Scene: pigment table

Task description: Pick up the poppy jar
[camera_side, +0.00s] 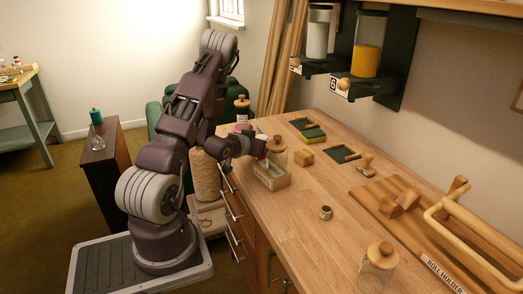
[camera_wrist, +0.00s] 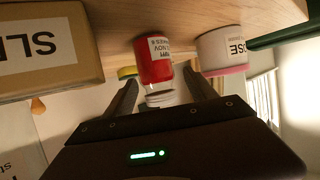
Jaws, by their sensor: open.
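The poppy jar (camera_wrist: 155,62) is red with a white label and a pale lid, and appears upside down in the wrist view, near the wooden surface. My gripper (camera_wrist: 161,86) is open, with one finger on each side of the jar's lid end. I cannot tell whether either finger touches it. In the side view my gripper (camera_side: 259,146) is low over the back left of the bench, and only a small red patch of the jar (camera_side: 262,157) shows beside it.
A jar labelled ROSE (camera_wrist: 222,50) stands close right of the poppy jar in the wrist view. A box marked "SL" (camera_wrist: 45,50) is at left. A lidded glass jar (camera_side: 278,153) and pale tray (camera_side: 272,180) are by my gripper. The bench's front middle (camera_side: 300,240) is clear.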

